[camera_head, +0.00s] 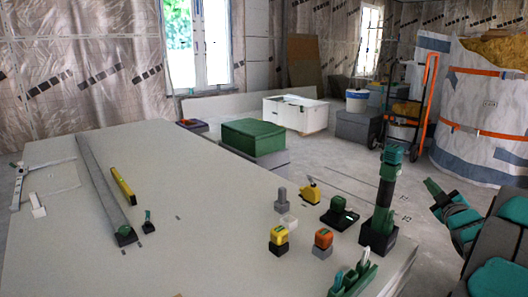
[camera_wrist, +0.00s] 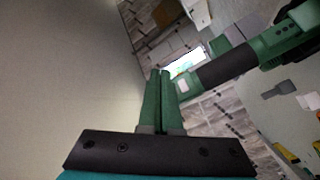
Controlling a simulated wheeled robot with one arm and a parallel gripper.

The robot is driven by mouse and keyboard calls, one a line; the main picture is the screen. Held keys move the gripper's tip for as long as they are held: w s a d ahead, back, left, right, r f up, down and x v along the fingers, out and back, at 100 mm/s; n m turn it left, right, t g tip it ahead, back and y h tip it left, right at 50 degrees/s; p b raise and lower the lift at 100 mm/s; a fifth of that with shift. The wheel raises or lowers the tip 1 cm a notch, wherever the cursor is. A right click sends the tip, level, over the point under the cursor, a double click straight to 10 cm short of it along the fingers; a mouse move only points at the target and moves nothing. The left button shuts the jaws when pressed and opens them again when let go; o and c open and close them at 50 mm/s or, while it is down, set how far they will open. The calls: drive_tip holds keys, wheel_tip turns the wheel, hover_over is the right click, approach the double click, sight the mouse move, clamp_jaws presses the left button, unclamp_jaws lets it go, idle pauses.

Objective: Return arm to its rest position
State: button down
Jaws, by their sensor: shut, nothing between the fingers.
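In the wrist view my gripper (camera_wrist: 158,74) has its two green fingers side by side and closed, with nothing between them. A dark bar with screws lies across the gripper's base. A green and black jointed part (camera_wrist: 225,68) shows to the right of the fingers, apart from them. In the head view, teal and dark grey parts that look like my arm stand at the lower right edge.
A large pale table (camera_head: 180,230) fills the foreground. It carries a long grey bar (camera_head: 102,185), a yellow level (camera_head: 123,185), small yellow and orange tools, and a tall green-black device (camera_head: 385,195). Behind are a green box (camera_head: 253,137), a white crate (camera_head: 296,114) and an orange hand truck (camera_head: 427,95).

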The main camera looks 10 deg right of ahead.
drive_tip(key=s+a+f+m+g+p, duration=0.25)
drive_tip(key=a+g, duration=0.25)
drive_tip(key=a, duration=0.7)
drive_tip(key=s+a+f+m+g+p, duration=0.1)
drive_tip(key=s+a+m+g+p, duration=0.4)
drive_tip(key=a, duration=0.6)
drive_tip(key=s+a+n+g+y+p, duration=0.1)
drive_tip(key=s+a+g+y, duration=0.4)
drive_tip(key=s+a, duration=1.9)
drive_tip(key=s+g+p, duration=0.1)
drive_tip(key=g, duration=0.3)
drive_tip(key=shift+a+f+y+p, duration=0.25)
drive_tip(key=shift+f+y+p, duration=0.05)
drive_tip(key=shift+f+p, duration=0.05)
drive_tip(key=shift+s+n, duration=0.1)
drive_tip(key=shift+n, duration=0.15)
